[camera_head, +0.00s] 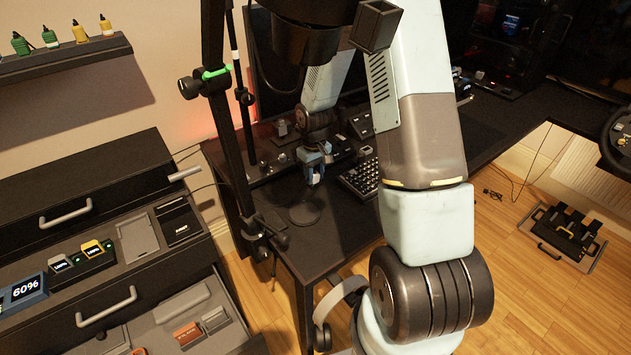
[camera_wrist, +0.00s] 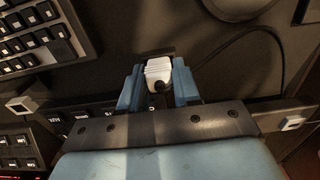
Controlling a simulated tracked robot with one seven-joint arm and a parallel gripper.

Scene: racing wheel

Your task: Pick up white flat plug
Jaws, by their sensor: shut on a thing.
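The white flat plug (camera_wrist: 158,72) shows in the wrist view, upper middle, between the two blue fingers of my gripper (camera_wrist: 159,85). The gripper is shut on it, with a finger against each side. A dark round part sits at the plug's near end. In the head view my gripper (camera_head: 314,170) is over the black desk (camera_head: 330,238), left of a keyboard. The plug is too small to make out clearly there. I cannot tell whether the plug touches the desk.
A dark keyboard (camera_head: 360,180) lies right of the gripper; its keys also show in the wrist view (camera_wrist: 30,35). A round dark disc (camera_head: 304,213) lies in front. A black stand (camera_head: 235,150) rises at left. A dark cable (camera_wrist: 270,40) curves at right in the wrist view.

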